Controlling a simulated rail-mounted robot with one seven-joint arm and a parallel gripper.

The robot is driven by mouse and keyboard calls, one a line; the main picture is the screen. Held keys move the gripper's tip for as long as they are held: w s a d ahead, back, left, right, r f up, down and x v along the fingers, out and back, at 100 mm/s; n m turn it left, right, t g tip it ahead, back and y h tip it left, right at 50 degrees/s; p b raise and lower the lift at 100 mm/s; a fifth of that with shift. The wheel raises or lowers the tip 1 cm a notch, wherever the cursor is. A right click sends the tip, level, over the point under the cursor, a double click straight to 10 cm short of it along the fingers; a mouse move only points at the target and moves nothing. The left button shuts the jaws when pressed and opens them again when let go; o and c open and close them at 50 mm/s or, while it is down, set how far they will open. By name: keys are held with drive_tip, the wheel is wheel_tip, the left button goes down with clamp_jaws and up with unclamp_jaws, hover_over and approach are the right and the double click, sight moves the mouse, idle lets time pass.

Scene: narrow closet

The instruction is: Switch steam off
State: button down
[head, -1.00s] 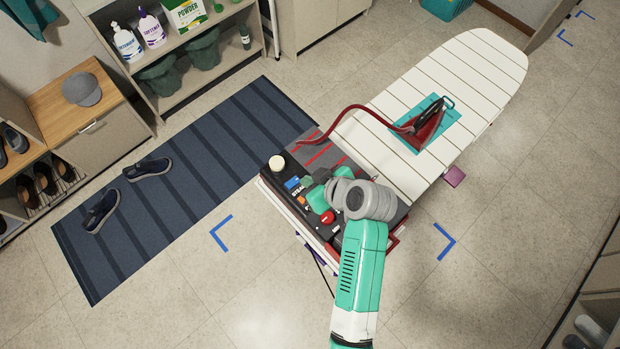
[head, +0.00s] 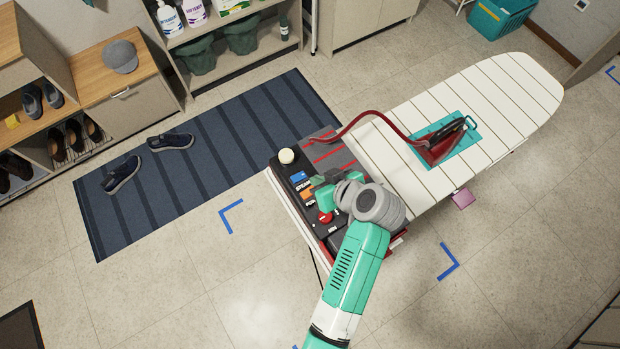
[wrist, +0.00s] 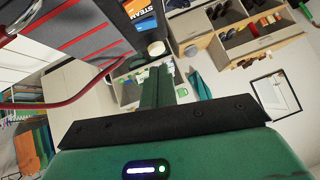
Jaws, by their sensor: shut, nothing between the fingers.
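The ironing station (head: 322,236) has a dark control panel at the near end of the white ironing board (head: 485,95). The panel carries a blue label (head: 297,177), "STEAM" lettering, an orange label (head: 307,195), a red round button (head: 326,217) and a cream knob (head: 286,156). The blue label (wrist: 146,27) and cream knob (wrist: 157,48) also show in the wrist view. My gripper (head: 318,181) is over the panel beside the labels. Its fingers (wrist: 160,82) are shut and empty. My gripper and wrist hide part of the panel; I cannot make out a steam switch or its position.
A red iron (head: 438,145) rests on a teal pad on the board, with a red hose (head: 375,115) running to the station. A striped blue rug (head: 215,155) with two shoes lies left. Shelves stand behind it.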

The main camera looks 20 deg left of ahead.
approach(292, 177)
drive_tip(key=w+a, duration=0.2)
drive_tip(key=a, duration=0.1)
drive_tip(key=shift+r+b, duration=0.3)
drive_tip(key=shift+b, duration=0.05)
drive_tip(key=f, duration=0.3)
drive_tip(key=shift+a+f, duration=0.3)
drive_tip(key=shift+a, duration=0.05)
drive_tip(key=shift+a+f, duration=0.1)
drive_tip(key=shift+f, duration=0.35)
